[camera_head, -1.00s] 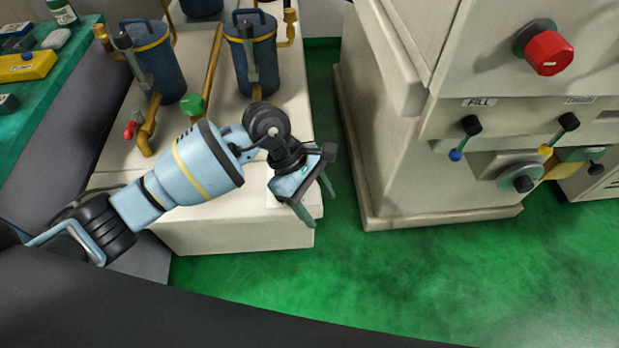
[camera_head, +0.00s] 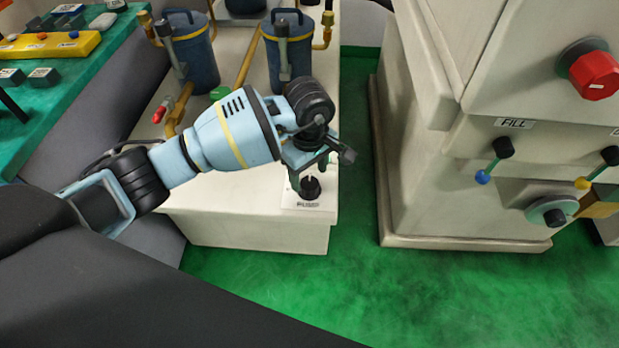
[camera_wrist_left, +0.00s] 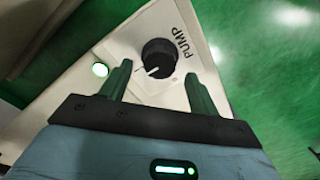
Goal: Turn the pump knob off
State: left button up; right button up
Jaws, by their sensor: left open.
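The black pump knob (camera_head: 311,188) sits on a white plate marked PUMP (camera_head: 307,205) at the near right corner of the cream bench. My left gripper (camera_head: 312,179) is open and empty, just above and behind the knob in the head view. In the left wrist view the knob (camera_wrist_left: 159,58) lies ahead of the gap between the green fingertips (camera_wrist_left: 158,78); I see no contact. My right gripper is not in view.
Blue filter canisters (camera_head: 290,55) with brass pipes stand behind my left arm on the bench (camera_head: 245,205). A large cream machine (camera_head: 425,150) with a red knob (camera_head: 594,75) and FILL lever (camera_head: 493,166) stands right. Green floor is clear between and in front.

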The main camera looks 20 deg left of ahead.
aim_at(309, 187)
pick_arm(q)
jog(key=shift+f, duration=1.4)
jog(key=c, duration=1)
